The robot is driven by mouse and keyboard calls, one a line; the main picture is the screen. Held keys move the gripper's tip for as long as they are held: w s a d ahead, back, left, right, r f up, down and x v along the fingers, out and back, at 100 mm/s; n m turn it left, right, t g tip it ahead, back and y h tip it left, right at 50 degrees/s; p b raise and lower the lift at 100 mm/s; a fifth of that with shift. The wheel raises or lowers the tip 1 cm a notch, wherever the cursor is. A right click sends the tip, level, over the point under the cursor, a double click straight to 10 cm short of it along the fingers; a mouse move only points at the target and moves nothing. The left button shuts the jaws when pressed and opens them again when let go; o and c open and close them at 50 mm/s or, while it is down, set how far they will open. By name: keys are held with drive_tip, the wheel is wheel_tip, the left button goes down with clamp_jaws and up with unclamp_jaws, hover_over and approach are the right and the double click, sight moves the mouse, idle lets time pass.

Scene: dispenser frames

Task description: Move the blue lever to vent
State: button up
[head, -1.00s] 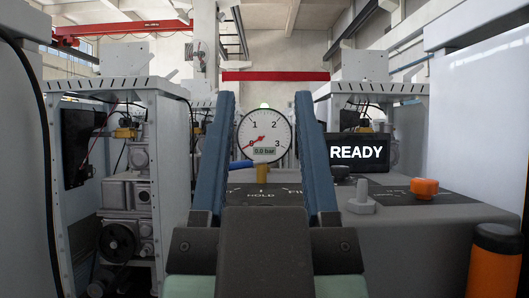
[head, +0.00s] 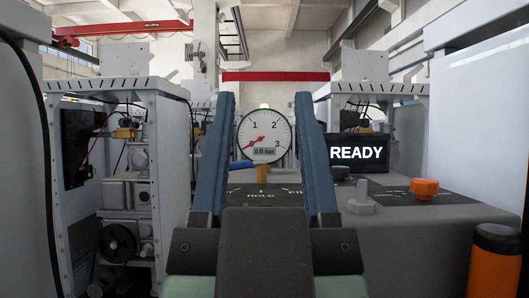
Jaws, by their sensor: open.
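The blue lever (head: 241,164) shows as a short blue handle between my gripper's fingers, pointing left from a brass post (head: 263,173). Its left end lies close to the left finger; I cannot tell whether they touch. The panel below reads HOLD, with part of another word to its right; the left part of the panel is hidden by my gripper. My gripper (head: 265,100) is open, with one blue finger on each side of the lever and gauge. The gauge (head: 265,137) reads 0.0 bar.
A display (head: 358,152) reads READY. An orange knob (head: 424,188), a grey knob (head: 361,198) and a dark knob (head: 340,172) stand on the grey console (head: 420,235) at right. An orange and black cylinder (head: 495,262) stands at the lower right. An open machine cabinet (head: 172,150) is at left.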

idle(0.8)
wheel_tip(320, 180, up, 57)
drive_tip(key=p, duration=5.7)
drive_tip(key=shift+r, duration=0.15)
